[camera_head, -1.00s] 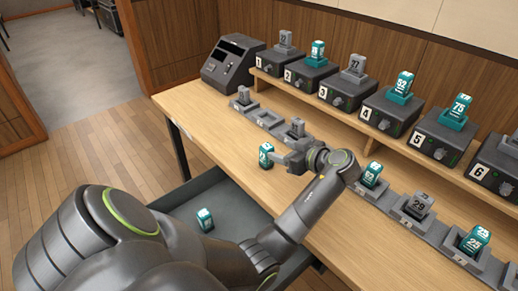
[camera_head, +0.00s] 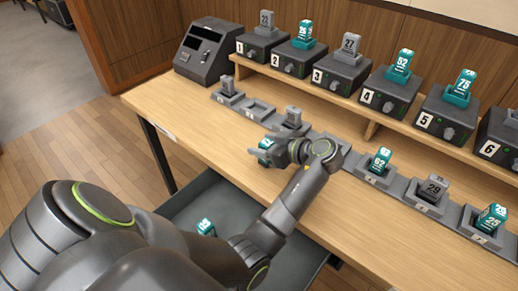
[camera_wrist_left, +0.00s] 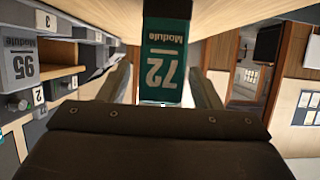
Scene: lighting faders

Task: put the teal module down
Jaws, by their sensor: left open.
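The teal module marked 72 (camera_head: 265,144) stands on the wooden tabletop in front of the row of grey slots, partly hidden by my left gripper (camera_head: 262,151). In the left wrist view the same teal module (camera_wrist_left: 165,62) sits between the two fingers of the left gripper (camera_wrist_left: 163,88). The fingers are open, with a visible gap on each side of the module. My right gripper is not in view.
A slotted rack (camera_head: 258,110) runs along the table, with one bare slot near its left end. Numbered boxes holding modules stand on a raised shelf (camera_head: 345,101). Another teal module (camera_head: 206,227) stands in the open drawer (camera_head: 185,202) below the front edge.

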